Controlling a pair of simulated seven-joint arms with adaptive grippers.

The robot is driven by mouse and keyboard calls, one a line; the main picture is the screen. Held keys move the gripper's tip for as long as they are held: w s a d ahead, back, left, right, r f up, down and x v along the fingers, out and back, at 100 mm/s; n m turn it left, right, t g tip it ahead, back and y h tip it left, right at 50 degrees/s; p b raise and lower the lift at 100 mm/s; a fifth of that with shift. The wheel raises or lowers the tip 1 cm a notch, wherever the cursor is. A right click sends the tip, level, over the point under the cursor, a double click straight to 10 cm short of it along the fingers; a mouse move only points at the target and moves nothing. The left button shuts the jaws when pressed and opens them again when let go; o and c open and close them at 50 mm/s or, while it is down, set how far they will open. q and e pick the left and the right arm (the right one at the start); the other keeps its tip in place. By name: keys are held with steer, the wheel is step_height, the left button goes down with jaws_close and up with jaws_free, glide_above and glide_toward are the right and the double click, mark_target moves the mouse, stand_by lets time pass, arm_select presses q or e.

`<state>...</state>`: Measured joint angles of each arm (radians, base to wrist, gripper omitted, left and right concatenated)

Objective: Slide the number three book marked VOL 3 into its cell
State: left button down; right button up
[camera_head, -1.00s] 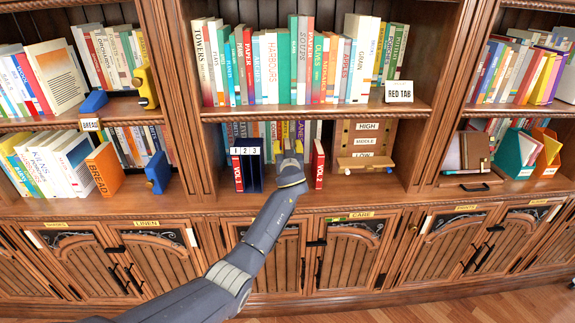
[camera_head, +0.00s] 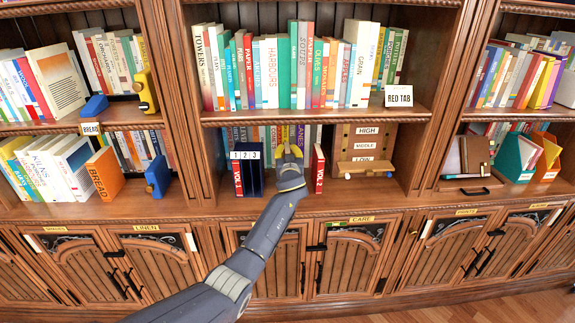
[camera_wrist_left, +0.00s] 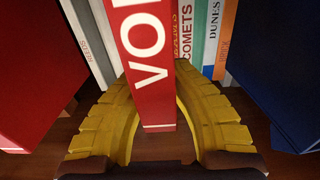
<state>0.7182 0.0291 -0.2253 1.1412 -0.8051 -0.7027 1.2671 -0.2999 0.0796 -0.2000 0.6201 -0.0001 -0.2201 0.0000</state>
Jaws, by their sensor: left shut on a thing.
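My left gripper (camera_head: 290,158) is in the lower middle shelf bay, between a dark blue slotted holder and a red book marked VOL 2 (camera_head: 318,170). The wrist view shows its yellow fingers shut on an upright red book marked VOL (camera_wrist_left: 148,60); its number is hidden. The held book is hard to make out in the head view. The holder (camera_head: 256,176) has a white label reading 1 2 3 on top. A red VOL 1 book (camera_head: 237,178) stands in its leftmost cell. The cells right of it look dark and empty. My right gripper is not in view.
A row of books (camera_wrist_left: 212,35) stands behind the gripper. A wooden board (camera_head: 368,148) marked HIGH, MIDDLE, LOW stands to the right. An orange BREAD book (camera_head: 104,174) and a blue bookend (camera_head: 157,174) are in the left bay. The upper shelf is full of books.

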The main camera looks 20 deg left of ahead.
arm_select(q)
steer(key=shift+r, duration=0.15)
steer(key=shift+s+r, duration=0.15)
steer(key=shift+r, duration=0.1)
step_height(320, 180, up, 6)
steer(key=shift+f, duration=0.15)
steer(key=shift+s+r, duration=0.3)
steer(key=s+d, duration=0.1)
steer(key=s, duration=1.7)
steer(key=s+a+f+h, duration=0.1)
steer(key=s+a+f, duration=0.3)
steer(key=f, duration=0.2)
steer(key=shift+s+a+f+m, duration=0.3)
steer(key=shift+s+a+f, duration=0.05)
steer(key=shift+s, duration=0.05)
